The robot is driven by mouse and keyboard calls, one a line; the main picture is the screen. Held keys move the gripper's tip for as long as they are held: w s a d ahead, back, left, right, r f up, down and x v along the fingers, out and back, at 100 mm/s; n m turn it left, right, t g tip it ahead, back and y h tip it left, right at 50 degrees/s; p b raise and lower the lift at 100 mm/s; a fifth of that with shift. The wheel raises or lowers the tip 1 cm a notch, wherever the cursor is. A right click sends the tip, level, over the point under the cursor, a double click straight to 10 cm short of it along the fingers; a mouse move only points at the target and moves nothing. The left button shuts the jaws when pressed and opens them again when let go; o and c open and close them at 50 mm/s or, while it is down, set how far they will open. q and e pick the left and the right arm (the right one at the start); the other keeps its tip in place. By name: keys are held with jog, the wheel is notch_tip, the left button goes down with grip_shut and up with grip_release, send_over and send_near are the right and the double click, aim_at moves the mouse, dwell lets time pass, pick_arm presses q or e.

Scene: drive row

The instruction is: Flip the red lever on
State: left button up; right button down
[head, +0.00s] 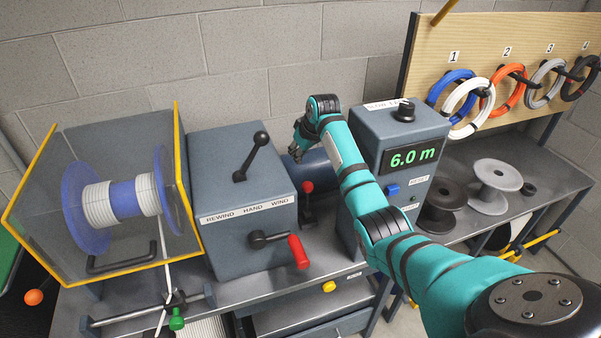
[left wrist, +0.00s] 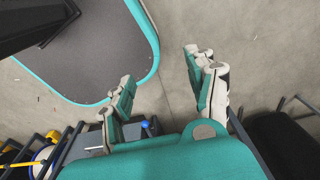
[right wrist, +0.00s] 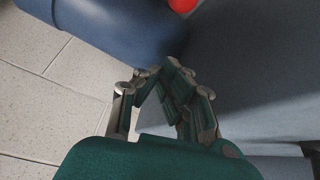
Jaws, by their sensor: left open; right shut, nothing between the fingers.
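A small lever with a red knob (head: 307,187) stands on a dark mount between the grey rewind box and the grey meter box. In the right wrist view a red round piece (right wrist: 183,5) shows at the top edge, cut off; it is probably this knob. My right gripper (head: 298,152) is behind and above the knob, apart from it, near the dark blue cylinder (head: 318,172). Its fingers (right wrist: 158,76) are shut and empty. My left gripper (left wrist: 160,68) is open and empty above the floor, out of the head view.
The rewind box (head: 240,190) carries a black-knobbed lever (head: 257,146) and a crank with a red handle (head: 298,250). The meter box (head: 375,140) reads 6.0 m. A guarded reel (head: 85,240) stands left. Spools (head: 494,180) and hanging coils (head: 508,90) are at right.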

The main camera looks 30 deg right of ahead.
jog(key=x, duration=0.7)
jog(key=shift+w+f, duration=0.25)
jog(key=shift+f, duration=0.15)
jog(key=shift+s+p, duration=0.65)
jog(key=shift+p, duration=0.5)
pick_arm(q)
jog(key=r, duration=0.1)
jog(key=r+p, duration=0.1)
jog(key=r, duration=0.2)
jog(key=shift+w+r+p, duration=0.25)
jog(key=shift+p, duration=0.15)
pick_arm(e)
jog(key=s, duration=0.2)
jog(key=shift+s+d+f, duration=0.25)
jog(key=shift+s+f, duration=0.05)
